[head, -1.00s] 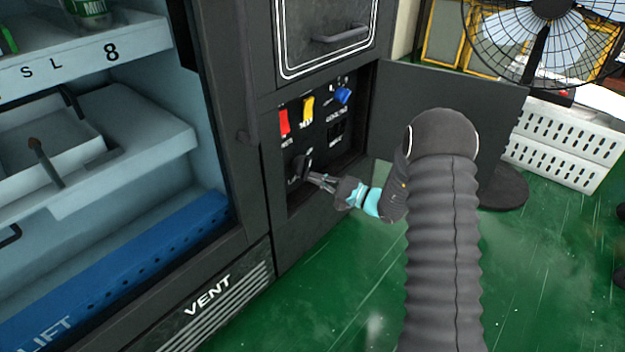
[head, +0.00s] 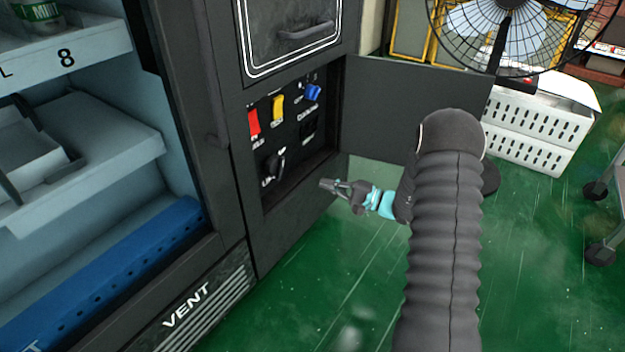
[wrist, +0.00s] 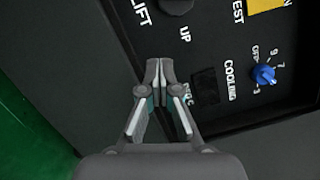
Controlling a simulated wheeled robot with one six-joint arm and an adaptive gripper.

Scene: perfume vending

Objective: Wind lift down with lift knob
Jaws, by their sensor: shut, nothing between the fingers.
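The lift knob (head: 272,165) is a black knob low on the dark control panel (head: 296,160). In the wrist view the lift knob (wrist: 176,4) is partly cut off at the top edge, with the words LIFT and UP beside it. My gripper (head: 326,185) is to the right of the knob in the head view, apart from it. In the wrist view my gripper (wrist: 160,66) has its fingertips together with nothing between them. The blue lift platform (head: 120,275) lies low inside the machine at the left.
The panel also has a red switch (head: 254,122), a yellow switch (head: 278,108) and a blue cooling knob (head: 313,92). An open dark door (head: 415,105) stands right of the panel. A fan (head: 500,30) and white crates (head: 540,130) stand behind.

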